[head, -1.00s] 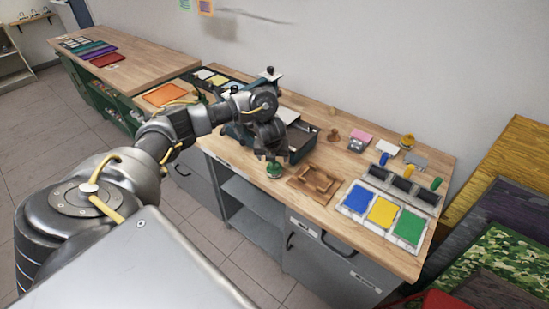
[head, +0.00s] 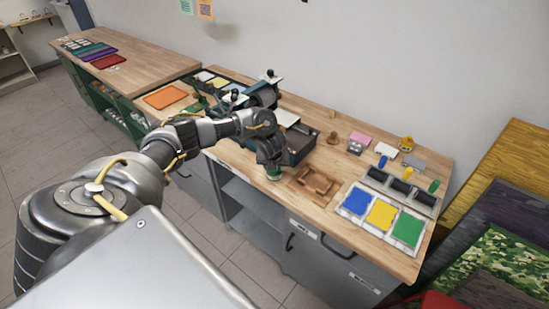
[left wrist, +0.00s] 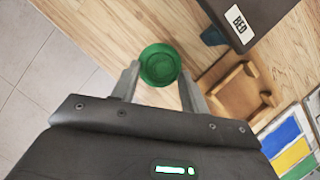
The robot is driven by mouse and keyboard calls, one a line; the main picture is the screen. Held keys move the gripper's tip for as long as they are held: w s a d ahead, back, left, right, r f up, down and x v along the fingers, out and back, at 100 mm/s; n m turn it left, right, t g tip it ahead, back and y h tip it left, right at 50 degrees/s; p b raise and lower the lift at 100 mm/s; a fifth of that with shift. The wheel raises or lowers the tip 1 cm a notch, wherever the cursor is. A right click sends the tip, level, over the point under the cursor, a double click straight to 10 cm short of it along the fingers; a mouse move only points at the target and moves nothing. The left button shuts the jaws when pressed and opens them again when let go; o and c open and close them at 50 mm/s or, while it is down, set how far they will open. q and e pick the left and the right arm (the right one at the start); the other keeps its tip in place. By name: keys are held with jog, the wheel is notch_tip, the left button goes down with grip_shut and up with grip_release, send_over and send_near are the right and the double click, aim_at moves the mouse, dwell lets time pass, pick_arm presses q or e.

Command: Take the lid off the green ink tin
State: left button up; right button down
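The green ink tin (head: 273,176) stands near the front edge of the wooden workbench, left of a wooden frame. My left gripper (head: 271,163) is right above it and hides its upper part in the head view. In the left wrist view the tin's round green lid (left wrist: 160,64) is seen from above, between the fingertips of my left gripper (left wrist: 160,72). The fingers are apart, one on each side of the lid; firm contact cannot be told. The lid looks to be on the tin. My right gripper is in neither view.
The wooden frame (head: 308,190) lies close right of the tin. A dark press with a bed labelled BED (left wrist: 252,18) stands behind. Blue, yellow and green slabs (head: 381,214) sit in a tray farther right. The bench front edge is near.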

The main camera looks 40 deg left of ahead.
pick_arm(q)
jog(key=shift+c, duration=1.3)
jog(key=shift+r, duration=0.15)
jog(key=shift+r, duration=0.2)
notch_tip(320, 180, up, 2)
jog(key=shift+w+r+b, duration=0.1)
jog(key=shift+b, duration=0.8)
jog(key=s+r+p, duration=0.1)
jog(key=s+r, duration=0.2)
jog(key=s, duration=0.1)
jog(key=s+r+p, duration=0.2)
jog(key=s+r, duration=0.1)
jog(key=s, duration=0.2)
jog(key=s+r+p, duration=0.2)
jog(key=s+r, duration=0.2)
jog(key=s, duration=0.1)
jog(key=shift+s+d, duration=0.1)
jog(key=shift+d, duration=0.05)
